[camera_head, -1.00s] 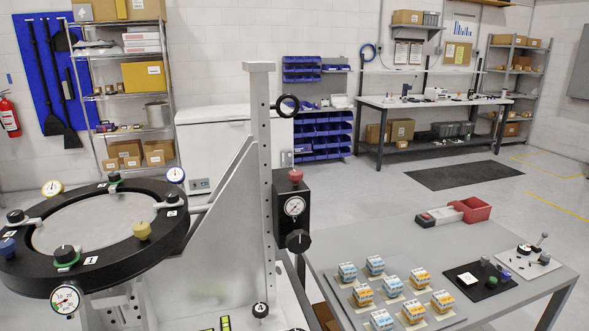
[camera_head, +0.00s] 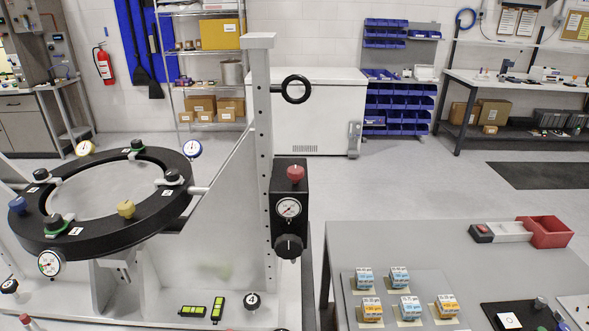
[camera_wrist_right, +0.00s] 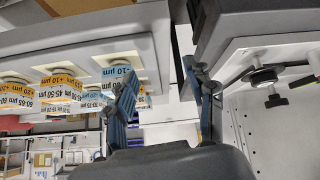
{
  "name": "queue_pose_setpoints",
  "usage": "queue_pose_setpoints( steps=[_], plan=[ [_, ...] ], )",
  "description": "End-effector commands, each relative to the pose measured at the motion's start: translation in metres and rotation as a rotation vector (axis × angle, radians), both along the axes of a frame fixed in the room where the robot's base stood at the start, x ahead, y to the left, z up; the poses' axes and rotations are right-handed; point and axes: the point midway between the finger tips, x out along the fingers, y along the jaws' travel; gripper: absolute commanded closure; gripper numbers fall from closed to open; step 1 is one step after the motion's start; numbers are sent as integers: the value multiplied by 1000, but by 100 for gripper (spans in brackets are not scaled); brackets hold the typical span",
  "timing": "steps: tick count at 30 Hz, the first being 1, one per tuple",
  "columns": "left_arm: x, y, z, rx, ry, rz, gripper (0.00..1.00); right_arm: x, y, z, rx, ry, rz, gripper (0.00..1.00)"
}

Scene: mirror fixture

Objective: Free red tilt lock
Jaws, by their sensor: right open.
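A red knob (camera_head: 295,174) sits on top of a black block (camera_head: 290,228) with a dial gauge (camera_head: 289,208), beside the upright white post (camera_head: 262,150). A black knob (camera_head: 289,246) is lower on that block. The black mirror ring (camera_head: 100,240) stands tilted at the left, with clamps and small gauges around it. My right gripper (camera_wrist_right: 165,95) shows in the wrist view, its two fingers apart with nothing between them. It is not in the head view, and the red knob is not recognisable in the wrist view. My left gripper is in neither view.
A grey table (camera_head: 375,245) at the right holds several labelled shim blocks (camera_head: 410,308), a red bin (camera_head: 548,231) and a black pad (camera_head: 520,314). A black ring handle (camera_head: 297,89) juts from the post. In the wrist view, shim blocks (camera_wrist_right: 60,82) lie left of the fingers.

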Motion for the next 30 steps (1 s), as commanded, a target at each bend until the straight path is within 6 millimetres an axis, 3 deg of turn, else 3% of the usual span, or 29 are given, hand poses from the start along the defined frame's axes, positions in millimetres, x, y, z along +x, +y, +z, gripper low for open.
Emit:
queue_pose_setpoints(
  steps=[3, 5, 7, 9, 12, 15, 18, 22, 30],
  plan=[
    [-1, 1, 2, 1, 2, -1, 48, 40, 24, 72, 23, -172, 10, 46],
    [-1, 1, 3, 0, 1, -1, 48, 58, 39, 117, 43, -276, 15, 46],
    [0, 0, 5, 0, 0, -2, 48, 72, 57, 176, 73, -411, 25, 46],
    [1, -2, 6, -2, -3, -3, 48, 78, 74, 235, 110, -545, 36, 46],
    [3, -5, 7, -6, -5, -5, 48, 73, 93, 305, 165, -706, 54, 46],
    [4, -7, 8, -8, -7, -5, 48, 64, 104, 350, 210, -813, 70, 46],
    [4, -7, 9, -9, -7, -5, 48, 57, 109, 373, 237, -871, 79, 46],
    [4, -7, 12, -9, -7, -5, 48, 60, 113, 383, 245, -892, 83, 46],
    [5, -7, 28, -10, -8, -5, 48, 109, 123, 385, 241, -891, 81, 46]
  ],
)
